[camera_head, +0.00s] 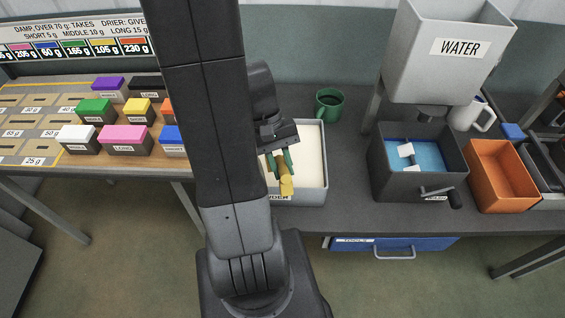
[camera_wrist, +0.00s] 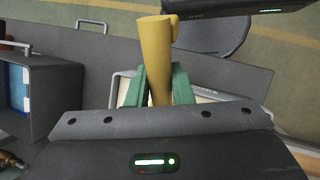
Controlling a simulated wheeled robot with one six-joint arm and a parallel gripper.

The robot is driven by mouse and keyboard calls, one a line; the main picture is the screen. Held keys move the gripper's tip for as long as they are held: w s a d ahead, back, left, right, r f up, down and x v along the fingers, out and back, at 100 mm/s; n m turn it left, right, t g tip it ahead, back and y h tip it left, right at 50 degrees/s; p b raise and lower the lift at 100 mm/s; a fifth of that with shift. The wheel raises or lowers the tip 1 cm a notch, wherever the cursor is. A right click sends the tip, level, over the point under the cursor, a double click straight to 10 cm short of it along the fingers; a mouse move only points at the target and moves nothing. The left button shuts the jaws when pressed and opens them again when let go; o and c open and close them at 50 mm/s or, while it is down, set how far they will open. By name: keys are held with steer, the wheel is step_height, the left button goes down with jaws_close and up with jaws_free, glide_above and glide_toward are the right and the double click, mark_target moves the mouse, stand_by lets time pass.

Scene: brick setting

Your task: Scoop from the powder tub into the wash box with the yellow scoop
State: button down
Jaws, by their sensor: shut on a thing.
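The powder tub (camera_head: 312,188) is a light tray of pale powder on the bench, partly hidden by my arm. My gripper (camera_head: 280,165) is over its left part, its green fingers shut on the yellow scoop (camera_head: 286,186). In the wrist view the scoop (camera_wrist: 157,55) stands out from between the green fingers (camera_wrist: 158,85). I cannot tell whether the scoop holds powder or touches it. The wash box is likely the dark grey box (camera_head: 385,183) with blue inside and a white paddle, right of the tub; its label is too small to read.
A grey WATER hopper (camera_head: 425,75) stands above the dark box, whose crank (camera_head: 440,192) sticks out in front. A green mug (camera_head: 329,103) is behind the tub. An orange bin (camera_head: 503,180) is at right. Coloured blocks (camera_head: 122,137) sit on the left table.

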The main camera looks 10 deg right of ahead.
steer(key=shift+w+d+f, duration=0.1)
steer(key=shift+w+f, duration=0.1)
steer(key=shift+f, duration=0.8)
steer(key=w+f+t+b, duration=0.2)
steer(key=w+f+b, duration=0.4)
steer(key=f+b, duration=0.5)
steer(key=shift+m+t, duration=0.3)
steer(key=shift+t, duration=0.6)
steer(key=w+f, duration=0.1)
steer(key=w, duration=0.2)
steer(key=w+b, duration=0.1)
steer(key=w, duration=0.2)
steer(key=w+f, duration=0.1)
steer(key=w, duration=0.3)
steer(key=shift+d+f+b, duration=0.3)
steer(key=shift+d, duration=0.1)
steer(key=s+r+t+p, duration=0.1)
steer(key=s+r+p, duration=0.4)
steer(key=r, duration=0.6)
steer(key=shift+s, duration=0.35)
